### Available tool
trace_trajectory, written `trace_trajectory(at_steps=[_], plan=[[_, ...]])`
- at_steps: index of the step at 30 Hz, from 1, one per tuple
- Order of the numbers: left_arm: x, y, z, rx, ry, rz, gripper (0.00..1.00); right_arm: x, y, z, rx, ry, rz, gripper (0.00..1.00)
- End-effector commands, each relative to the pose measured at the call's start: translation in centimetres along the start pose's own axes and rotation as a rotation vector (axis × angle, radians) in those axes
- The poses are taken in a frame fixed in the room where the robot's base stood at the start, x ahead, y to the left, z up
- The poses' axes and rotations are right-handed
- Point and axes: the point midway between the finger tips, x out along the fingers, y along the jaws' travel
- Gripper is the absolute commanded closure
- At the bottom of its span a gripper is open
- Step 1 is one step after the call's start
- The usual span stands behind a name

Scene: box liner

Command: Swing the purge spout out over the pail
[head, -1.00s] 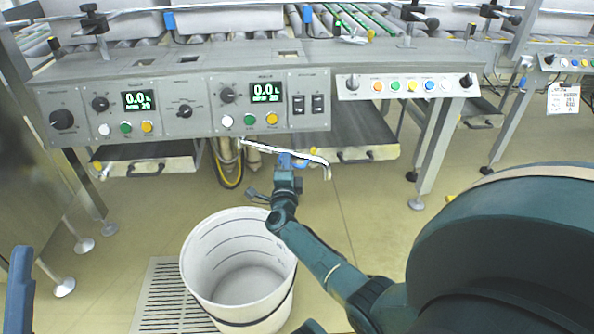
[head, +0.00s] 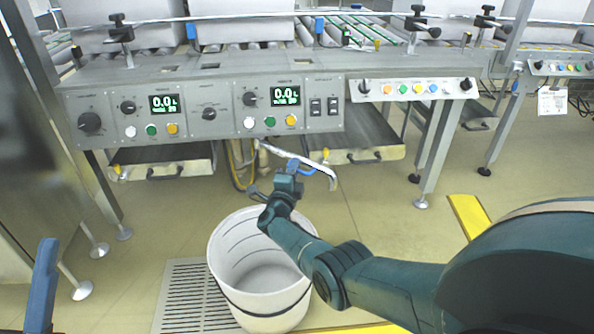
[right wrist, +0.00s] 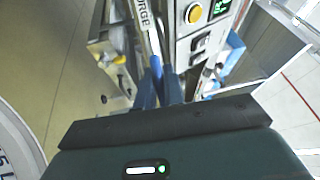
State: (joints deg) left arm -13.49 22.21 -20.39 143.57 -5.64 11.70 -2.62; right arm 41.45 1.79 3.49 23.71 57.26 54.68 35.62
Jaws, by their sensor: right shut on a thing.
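The purge spout (head: 313,162) is a thin pale pipe below the grey console, running rightward and toward me to a downturned tip. My right gripper (head: 300,167) has blue fingers shut on the spout partway along it. In the right wrist view the spout (right wrist: 145,28) shows part of its lettering, with the fingers (right wrist: 160,72) around it. The white pail (head: 228,250) stands open on the floor, nearer me. The spout tip appears right of and behind the pail, not above it. A blue piece at the lower left (head: 42,285) seems part of my left gripper; its jaw is hidden.
The console (head: 225,118) with displays and buttons spans above the spout. Drawers or trays (head: 350,145) hang beneath it on both sides. A floor grate (head: 190,290) lies under and left of the pail. A metal leg (head: 440,150) stands to the right.

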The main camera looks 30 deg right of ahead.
Motion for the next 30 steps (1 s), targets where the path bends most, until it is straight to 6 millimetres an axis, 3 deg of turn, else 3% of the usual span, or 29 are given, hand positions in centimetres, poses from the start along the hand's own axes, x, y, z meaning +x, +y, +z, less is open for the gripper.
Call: trace_trajectory(at_steps=[19, 20, 21, 27, 30], plan=[[-0.02, 0.06, 0.03, -0.004, -0.002, -0.001, 0.44, -0.36, 0.05, 0.75, -0.003, -0.007, 0.002, 1.0], [-0.02, 0.06, 0.03, -0.004, -0.002, -0.002, 0.44, -0.36, 0.05, 0.75, -0.003, -0.007, 0.002, 0.88], [-0.02, 0.06, 0.03, -0.004, -0.002, -0.002, 0.44, -0.36, 0.05, 0.75, -0.003, -0.007, 0.002, 0.85], [-0.02, 0.03, 0.02, -0.003, -0.002, -0.002, 0.44, -0.23, -0.02, 0.61, -0.003, -0.003, 0.001, 0.69], [-0.02, 0.0, 0.02, -0.003, -0.002, -0.003, 0.44, -0.19, -0.05, 0.57, -0.002, -0.002, 0.0, 0.69]])
